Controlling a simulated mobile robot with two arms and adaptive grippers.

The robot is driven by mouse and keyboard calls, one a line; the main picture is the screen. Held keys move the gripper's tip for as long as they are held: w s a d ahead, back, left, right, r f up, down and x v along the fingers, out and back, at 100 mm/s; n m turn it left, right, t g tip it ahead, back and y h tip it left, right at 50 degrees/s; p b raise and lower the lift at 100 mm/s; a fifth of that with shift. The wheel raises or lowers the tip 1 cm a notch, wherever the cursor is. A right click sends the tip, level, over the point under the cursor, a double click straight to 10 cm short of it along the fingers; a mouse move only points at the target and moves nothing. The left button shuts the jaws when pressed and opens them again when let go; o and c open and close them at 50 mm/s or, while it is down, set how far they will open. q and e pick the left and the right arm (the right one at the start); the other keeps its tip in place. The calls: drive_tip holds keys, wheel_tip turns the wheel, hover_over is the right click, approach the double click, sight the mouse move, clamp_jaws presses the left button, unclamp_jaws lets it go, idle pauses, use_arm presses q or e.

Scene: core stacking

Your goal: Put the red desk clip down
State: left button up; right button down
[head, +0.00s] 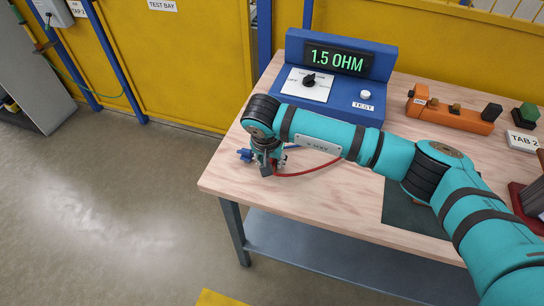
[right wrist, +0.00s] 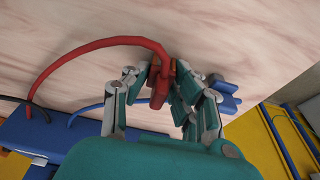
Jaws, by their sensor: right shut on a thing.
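My right gripper (head: 267,166) is at the table's near left corner area, pointing down. It is shut on the red desk clip (right wrist: 159,88), which shows between the fingers in the right wrist view. A red cable (right wrist: 100,43) curves from the clip towards the meter; it also shows in the head view (head: 312,172). The clip is close to the wooden tabletop (head: 232,176); I cannot tell whether it touches. A blue clip (head: 244,155) is right beside the gripper, and it also shows in the right wrist view (right wrist: 226,90). My left gripper is not in view.
A blue meter (head: 350,112) reading "1.5 OHM" stands behind my right arm. An orange device (head: 450,114) and a "TAB 2" label (head: 522,141) are at the right. A dark mat (head: 400,213) lies partly under my arm. The table's left edge is close to the gripper.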

drive_tip(key=shift+f, duration=0.1)
drive_tip(key=shift+f+b, duration=0.1)
drive_tip(key=shift+b, duration=0.2)
drive_tip(key=c, duration=1.1)
unclamp_jaws()
drive_tip(key=shift+r+p, duration=0.3)
drive_tip(key=shift+p, duration=0.1)
drive_tip(key=b+v, duration=0.2)
drive_tip(key=v, duration=1)
drive_tip(key=shift+s+f, duration=0.1)
drive_tip(key=shift+f, duration=0.05)
